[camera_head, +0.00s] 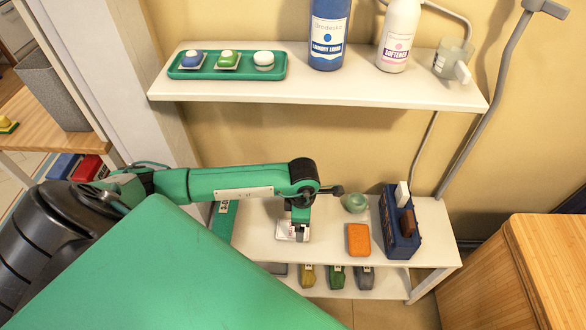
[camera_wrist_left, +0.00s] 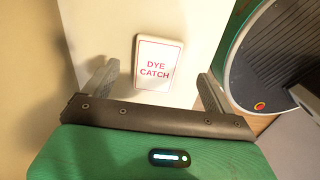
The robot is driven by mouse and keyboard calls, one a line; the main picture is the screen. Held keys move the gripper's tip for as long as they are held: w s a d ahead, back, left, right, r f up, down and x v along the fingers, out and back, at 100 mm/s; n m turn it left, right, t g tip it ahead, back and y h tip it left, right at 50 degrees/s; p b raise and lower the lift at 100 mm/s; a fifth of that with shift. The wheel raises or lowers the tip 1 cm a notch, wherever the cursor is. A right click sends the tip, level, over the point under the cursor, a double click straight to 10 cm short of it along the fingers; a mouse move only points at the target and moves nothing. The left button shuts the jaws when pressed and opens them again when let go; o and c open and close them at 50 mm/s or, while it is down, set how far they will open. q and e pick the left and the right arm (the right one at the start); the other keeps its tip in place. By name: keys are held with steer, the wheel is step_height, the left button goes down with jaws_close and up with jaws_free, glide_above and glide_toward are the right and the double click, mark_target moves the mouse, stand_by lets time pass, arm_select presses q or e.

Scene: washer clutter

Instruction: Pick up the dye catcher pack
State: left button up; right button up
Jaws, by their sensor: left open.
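The dye catcher pack (camera_wrist_left: 157,63) is a small white box with red "DYE CATCH" lettering. In the left wrist view it lies label up on a white shelf, between and slightly beyond the two fingers. My left gripper (camera_wrist_left: 158,88) is open, with a finger on each side of the pack and gaps to both. In the head view the left gripper (camera_head: 299,232) points down over the lower shelf, and part of the pack (camera_head: 286,228) shows beside it. The gripper hides the rest. My right gripper is in neither view.
The lower shelf (camera_head: 262,246) also holds an orange block (camera_head: 359,240), a green bowl (camera_head: 356,203) and a dark blue caddy (camera_head: 400,235). An upper shelf (camera_head: 330,91) with bottles and a green tray (camera_head: 227,72) overhangs behind. A wooden cabinet (camera_head: 545,265) stands at right.

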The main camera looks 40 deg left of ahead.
mark_target(293, 230)
arm_select(q)
steer(key=f, duration=0.5)
steer(key=shift+w+d+f+b, duration=0.1)
steer(key=shift+w+f+b, duration=0.2)
steer(key=shift+b, duration=0.1)
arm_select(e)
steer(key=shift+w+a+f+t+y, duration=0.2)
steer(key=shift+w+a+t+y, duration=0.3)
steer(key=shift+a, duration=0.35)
arm_select(q)
steer(key=shift+c, duration=0.4)
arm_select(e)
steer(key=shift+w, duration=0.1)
arm_select(q)
steer(key=c, duration=1)
